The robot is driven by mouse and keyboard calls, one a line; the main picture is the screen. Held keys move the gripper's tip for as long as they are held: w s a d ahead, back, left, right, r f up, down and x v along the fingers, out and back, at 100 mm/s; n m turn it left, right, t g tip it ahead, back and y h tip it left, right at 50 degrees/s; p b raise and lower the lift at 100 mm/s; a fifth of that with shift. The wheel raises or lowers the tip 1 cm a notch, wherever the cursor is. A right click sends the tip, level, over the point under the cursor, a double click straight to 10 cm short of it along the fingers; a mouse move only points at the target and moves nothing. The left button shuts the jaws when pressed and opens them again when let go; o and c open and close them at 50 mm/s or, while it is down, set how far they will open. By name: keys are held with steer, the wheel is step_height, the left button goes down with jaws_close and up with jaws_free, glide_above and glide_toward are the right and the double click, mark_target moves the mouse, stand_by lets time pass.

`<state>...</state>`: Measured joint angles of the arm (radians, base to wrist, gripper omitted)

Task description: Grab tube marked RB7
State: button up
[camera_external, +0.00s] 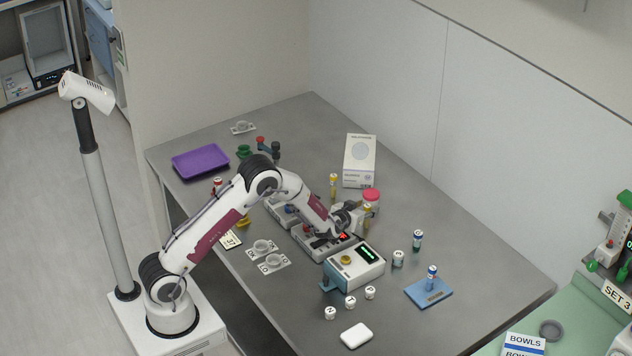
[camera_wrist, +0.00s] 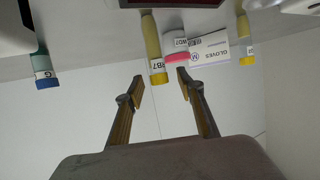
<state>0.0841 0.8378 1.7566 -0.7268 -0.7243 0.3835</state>
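A yellow tube (camera_wrist: 152,40) with a white label shows ahead of the fingers in the wrist view; the label seems to end in B7, but its first letter is unclear. In the external view, a yellow tube (camera_external: 367,211) stands beside my gripper (camera_external: 345,217). In the wrist view, my gripper (camera_wrist: 160,88) is open and empty. The tube lines up with the gap between its fingertips, slightly beyond them. A second yellow tube (camera_external: 333,182) stands farther back; one also shows at the right of the wrist view (camera_wrist: 246,50), its label unreadable.
A pink-lidded jar (camera_external: 371,196) and a white gloves box (camera_external: 359,160) stand close behind. A device with a green display (camera_external: 356,268) sits in front. The table's right side is largely clear.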

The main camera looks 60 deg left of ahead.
steer(key=shift+x, duration=0.85)
jaws_close()
